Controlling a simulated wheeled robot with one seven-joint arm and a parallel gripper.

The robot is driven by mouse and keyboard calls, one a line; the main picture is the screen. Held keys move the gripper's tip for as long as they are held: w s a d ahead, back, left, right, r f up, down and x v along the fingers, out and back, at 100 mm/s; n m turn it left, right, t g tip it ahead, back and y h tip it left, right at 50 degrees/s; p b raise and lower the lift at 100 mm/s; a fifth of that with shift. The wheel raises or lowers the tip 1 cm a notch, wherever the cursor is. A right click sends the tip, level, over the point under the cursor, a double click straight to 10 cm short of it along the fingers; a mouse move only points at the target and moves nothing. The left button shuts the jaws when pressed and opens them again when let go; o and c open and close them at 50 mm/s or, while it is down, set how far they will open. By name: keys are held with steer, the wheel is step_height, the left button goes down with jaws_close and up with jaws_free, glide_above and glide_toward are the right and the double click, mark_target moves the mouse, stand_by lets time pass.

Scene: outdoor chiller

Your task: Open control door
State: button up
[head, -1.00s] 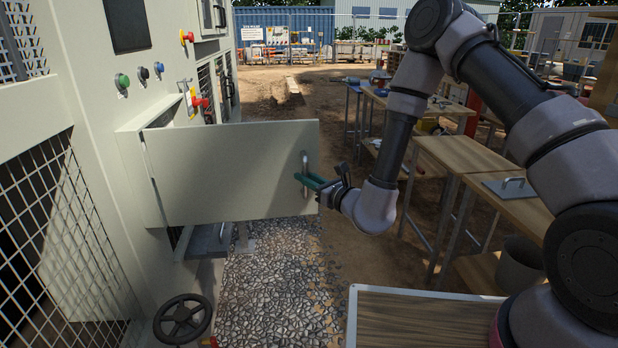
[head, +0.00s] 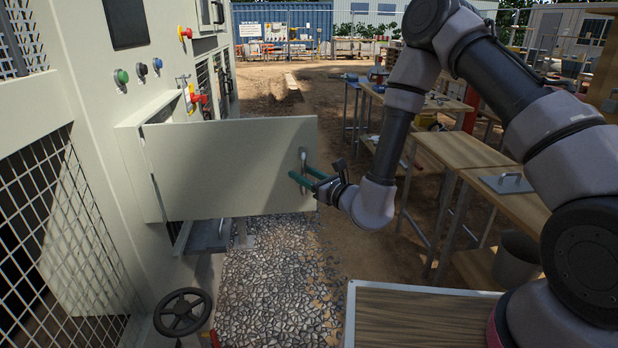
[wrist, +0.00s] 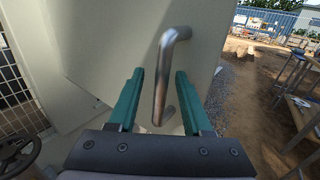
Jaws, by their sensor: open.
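The control door (head: 230,170) is a flat cream panel that stands swung out from the chiller cabinet (head: 75,80), hinged on its left side. Its metal bar handle (head: 303,160) is near the door's right edge. In the wrist view the handle (wrist: 166,75) stands upright between the two green fingers of my gripper (wrist: 158,100), with a gap on each side. My gripper (head: 305,177) is open around the handle. The door (wrist: 120,40) also fills much of the wrist view. The compartment behind the door is mostly hidden.
A black handwheel (head: 182,312) stands low at the left front. Push buttons (head: 142,70) and red-handled switches (head: 196,97) are on the cabinet face. Wooden workbenches (head: 465,150) stand on the right. Gravel ground (head: 270,275) below the door is clear.

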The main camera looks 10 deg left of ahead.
steer(key=v, duration=1)
steer(key=shift+s+d, duration=0.2)
